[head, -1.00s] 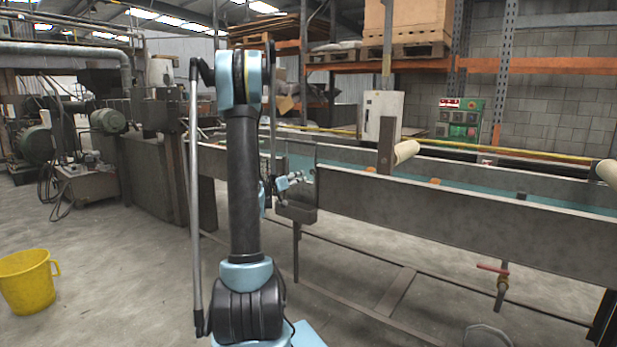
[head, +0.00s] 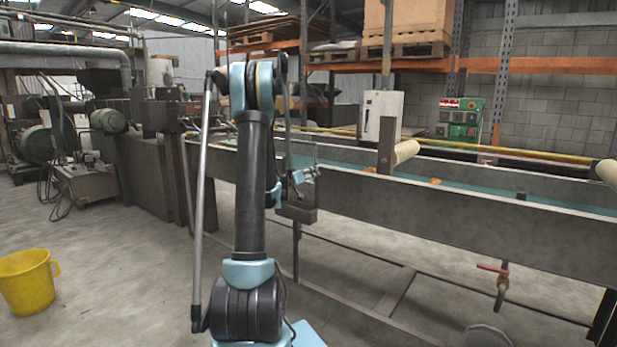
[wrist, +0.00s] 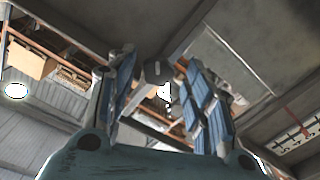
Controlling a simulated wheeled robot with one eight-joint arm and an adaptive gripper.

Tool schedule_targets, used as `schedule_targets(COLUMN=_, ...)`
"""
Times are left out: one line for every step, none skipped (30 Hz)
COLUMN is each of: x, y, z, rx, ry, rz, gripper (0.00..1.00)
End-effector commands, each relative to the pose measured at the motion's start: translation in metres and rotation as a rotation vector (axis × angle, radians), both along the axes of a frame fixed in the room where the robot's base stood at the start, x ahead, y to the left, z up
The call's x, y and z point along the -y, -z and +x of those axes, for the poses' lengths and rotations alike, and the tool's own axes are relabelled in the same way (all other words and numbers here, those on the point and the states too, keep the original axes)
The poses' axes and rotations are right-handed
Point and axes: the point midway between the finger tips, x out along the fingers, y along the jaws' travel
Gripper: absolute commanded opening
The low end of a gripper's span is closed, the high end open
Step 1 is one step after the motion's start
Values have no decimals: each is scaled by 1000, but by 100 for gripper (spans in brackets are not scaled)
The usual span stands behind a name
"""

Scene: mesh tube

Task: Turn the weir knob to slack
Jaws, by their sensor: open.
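My gripper (head: 306,174) is at the trough's near wall, just above a small dark box (head: 297,214) on the trough's end. In the wrist view my gripper (wrist: 162,98) shows two blue fingers spread apart. A dark, rounded piece (wrist: 157,72) appears between and beyond the fingertips, with a small white shape just below it. It may be the weir knob, but I cannot make out a pointer or marking. No contact between it and the fingers is clear. In the head view I cannot pick out the knob near my gripper.
The long grey trough (head: 460,226) holds bluish water and runs to the right. A red-handled valve (head: 494,269) hangs below it. A green control panel (head: 459,124) and a white cabinet (head: 382,116) stand behind. A yellow bucket (head: 27,282) sits on open floor at left.

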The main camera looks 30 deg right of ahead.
Motion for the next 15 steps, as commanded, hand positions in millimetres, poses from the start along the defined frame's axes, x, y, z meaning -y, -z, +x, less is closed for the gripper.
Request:
schedule_targets(x=0, y=0, z=0, rx=0, ry=0, rz=0, gripper=47)
schedule_targets(x=0, y=0, z=0, rx=0, ry=0, rz=0, gripper=43)
schedule_targets(x=0, y=0, z=0, rx=0, ry=0, rz=0, gripper=34)
schedule_targets(x=0, y=0, z=0, rx=0, ry=0, rz=0, gripper=27)
schedule_targets(x=0, y=0, z=0, rx=0, ry=0, rz=0, gripper=20)
schedule_targets(x=0, y=0, z=0, rx=0, ry=0, rz=0, gripper=11)
schedule_targets(x=0, y=0, z=0, rx=0, ry=0, rz=0, gripper=4)
schedule_targets(x=0, y=0, z=0, rx=0, ry=0, rz=0, gripper=3)
schedule_targets(x=-1, y=0, z=0, rx=0, ry=-1, rz=0, gripper=3)
schedule_targets(x=-1, y=0, z=0, rx=0, ry=-1, rz=0, gripper=3)
schedule_targets(x=3, y=0, z=0, rx=0, ry=0, rz=0, gripper=3)
schedule_targets(x=2, y=0, z=0, rx=0, ry=-1, rz=0, gripper=3)
schedule_targets(x=1, y=0, z=0, rx=-1, ry=-1, rz=0, gripper=3)
schedule_targets(x=1, y=0, z=0, rx=-3, ry=-1, rz=-1, gripper=3)
schedule_targets(x=1, y=0, z=0, rx=-7, ry=-1, rz=-2, gripper=3)
